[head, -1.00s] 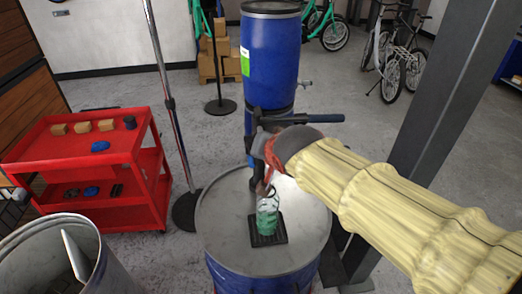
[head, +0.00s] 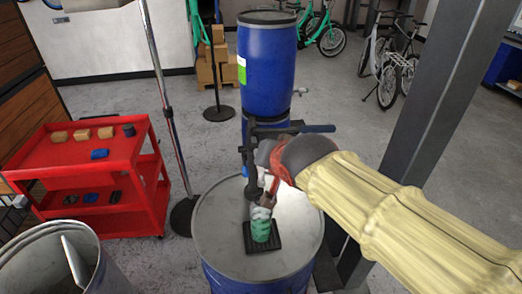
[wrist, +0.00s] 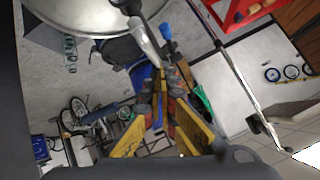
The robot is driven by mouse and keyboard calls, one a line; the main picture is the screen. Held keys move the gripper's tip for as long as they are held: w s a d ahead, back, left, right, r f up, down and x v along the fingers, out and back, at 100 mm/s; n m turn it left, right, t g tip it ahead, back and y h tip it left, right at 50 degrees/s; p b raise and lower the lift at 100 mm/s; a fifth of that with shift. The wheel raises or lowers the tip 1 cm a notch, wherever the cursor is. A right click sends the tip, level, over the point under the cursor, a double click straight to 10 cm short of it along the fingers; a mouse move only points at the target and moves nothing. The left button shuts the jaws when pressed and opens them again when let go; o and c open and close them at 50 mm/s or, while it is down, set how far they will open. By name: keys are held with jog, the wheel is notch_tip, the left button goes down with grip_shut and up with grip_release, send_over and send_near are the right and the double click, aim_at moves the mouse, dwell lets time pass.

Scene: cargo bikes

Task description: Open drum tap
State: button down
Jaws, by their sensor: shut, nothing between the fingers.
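A tall blue drum (head: 266,70) stands upright at the back, with a small silver fitting (head: 301,91) on its right side. In front of it is a dark tap-like assembly (head: 251,160) with a long bar (head: 305,129) reaching right, bluish at its end. A blue-ended part (wrist: 165,31) and a grey arm (wrist: 146,42) show in the wrist view. My gripper (head: 268,192) is shut and empty beside the assembly's lower end; whether they touch is unclear. It also shows in the wrist view (wrist: 160,72). A green ribbed container (head: 260,228) stands below.
The container stands on a black grid (head: 276,243) on a silver-topped blue drum (head: 220,225). A red cart (head: 75,158) and a thin pole (head: 160,85) stand left. An open metal bin (head: 25,250) is at front left, a dark post (head: 420,110) right.

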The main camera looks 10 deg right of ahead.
jog(key=s, duration=0.3)
jog(key=s+r, duration=0.1)
jog(key=s, duration=0.1)
jog(key=shift+s+d+p, duration=0.15)
jog(key=shift+d+p, duration=0.2)
jog(key=shift+r, duration=0.1)
jog(key=s+d+f+n+g, duration=0.2)
jog(key=s+d+f, duration=0.2)
jog(key=s, duration=0.4)
jog(key=s+d+f+n+g+h, duration=0.1)
jog(key=s+d+f+n+g, duration=0.1)
jog(key=s+d+f, duration=0.3)
jog(key=shift+s+d+f+g, duration=0.2)
jog(key=shift+s+d+g, duration=0.1)
jog(key=shift+s, duration=1.15)
